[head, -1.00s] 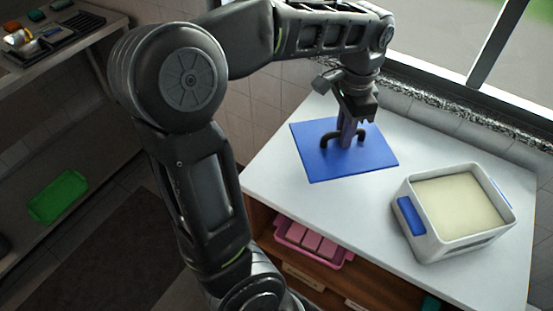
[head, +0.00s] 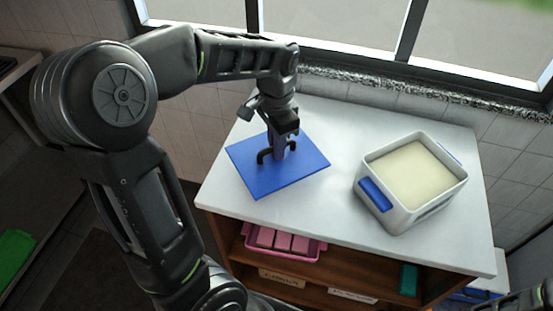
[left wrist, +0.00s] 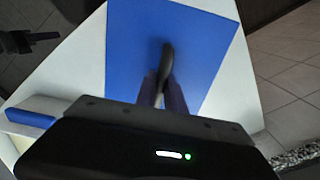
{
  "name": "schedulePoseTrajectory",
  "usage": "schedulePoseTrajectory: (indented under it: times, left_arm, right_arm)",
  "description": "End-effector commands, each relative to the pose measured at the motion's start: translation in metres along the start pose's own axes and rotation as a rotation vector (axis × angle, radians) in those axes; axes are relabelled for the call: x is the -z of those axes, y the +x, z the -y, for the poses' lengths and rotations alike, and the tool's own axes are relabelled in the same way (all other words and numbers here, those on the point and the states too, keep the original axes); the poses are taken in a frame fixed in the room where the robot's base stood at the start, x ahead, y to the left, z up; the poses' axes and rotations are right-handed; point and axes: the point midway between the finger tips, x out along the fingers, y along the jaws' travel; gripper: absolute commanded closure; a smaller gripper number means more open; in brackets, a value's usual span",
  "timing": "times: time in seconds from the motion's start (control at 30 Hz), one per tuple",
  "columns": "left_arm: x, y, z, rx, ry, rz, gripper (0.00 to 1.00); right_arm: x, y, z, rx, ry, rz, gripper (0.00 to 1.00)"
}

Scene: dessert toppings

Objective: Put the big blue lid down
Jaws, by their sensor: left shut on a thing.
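The big blue lid (head: 300,175) is a flat square plate with a dark arched handle (head: 263,156) in its middle. It is level at the left part of the white worktop; I cannot tell whether it touches the top or hovers just above. My left gripper (head: 279,152) points down and is shut on the handle. In the left wrist view the lid (left wrist: 205,45) lies below the fingers (left wrist: 163,92), with the handle (left wrist: 168,58) between them. A dark part, probably my right gripper (left wrist: 22,40), shows at the left of that view; its jaws are unclear.
A white tub (head: 408,212) with blue clips and pale cream contents stands open to the right of the lid. The white worktop (head: 335,225) is bare around them. A pink bin (head: 285,245) sits on the shelf below. A window and tiled wall are behind.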

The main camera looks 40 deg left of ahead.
Motion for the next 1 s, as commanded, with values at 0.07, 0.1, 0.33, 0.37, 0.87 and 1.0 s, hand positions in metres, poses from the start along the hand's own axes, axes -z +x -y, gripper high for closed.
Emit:
schedulePoseTrajectory:
  times: [0.07,0.1,0.33,0.37,0.87,1.0]
  left_arm:
    - [0.000,0.007,0.000,0.000,0.000,0.001,1.00]
    - [0.000,0.009,0.001,0.001,-0.001,0.000,1.00]
    - [0.001,0.009,0.001,0.001,0.000,-0.001,1.00]
    - [0.001,0.009,0.000,0.001,0.000,-0.001,1.00]
    - [0.000,0.046,0.000,0.001,0.000,-0.002,1.00]
    - [0.000,0.047,0.000,0.000,0.000,-0.001,1.00]
  right_arm:
    - [0.000,-0.001,0.000,0.000,0.000,0.000,1.00]
    - [0.000,-0.001,0.000,0.000,0.000,0.000,1.00]
    - [0.000,0.000,0.000,0.000,0.000,0.000,1.00]
    - [0.000,0.000,0.000,0.000,0.000,0.000,1.00]
    - [0.000,-0.002,0.001,0.000,0.000,0.001,1.00]
    - [0.000,-0.001,0.001,0.000,0.000,0.001,1.00]
